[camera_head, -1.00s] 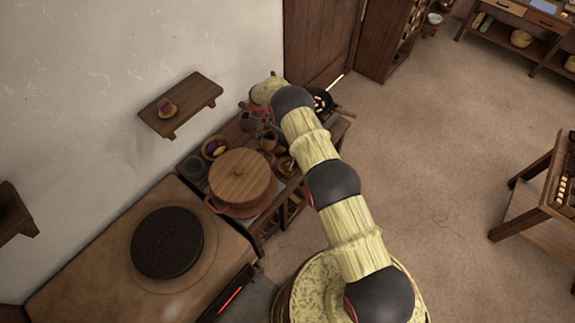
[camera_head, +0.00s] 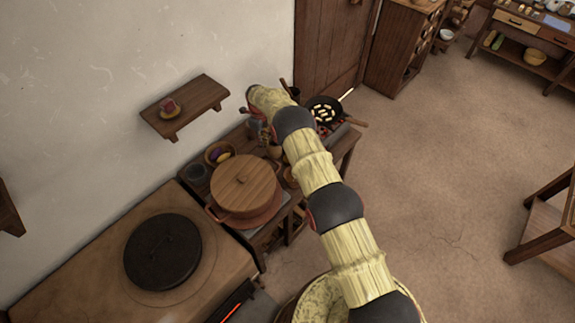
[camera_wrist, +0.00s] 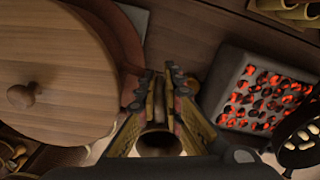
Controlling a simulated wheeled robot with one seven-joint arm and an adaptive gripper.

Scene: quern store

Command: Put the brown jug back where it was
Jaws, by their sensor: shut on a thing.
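In the wrist view my gripper (camera_wrist: 163,85) is shut, its two fingers close together in the middle. The brown jug (camera_wrist: 158,143) shows as a dark round mouth between the fingers, close to the camera. Its lower part is hidden, so I cannot tell whether it touches the counter. In the head view my gripper (camera_head: 257,122) is over the dark wooden counter by the wall, mostly hidden by my own arm. I cannot pick out the jug for certain there.
A large lidded pot (camera_head: 243,184) stands left of my gripper; its wooden lid (camera_wrist: 50,70) is close in the wrist view. Glowing coals (camera_wrist: 262,98) and a black pan (camera_head: 323,110) lie to the right. A bowl (camera_head: 219,153) sits behind the pot. A wall shelf (camera_head: 184,107) holds a cup.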

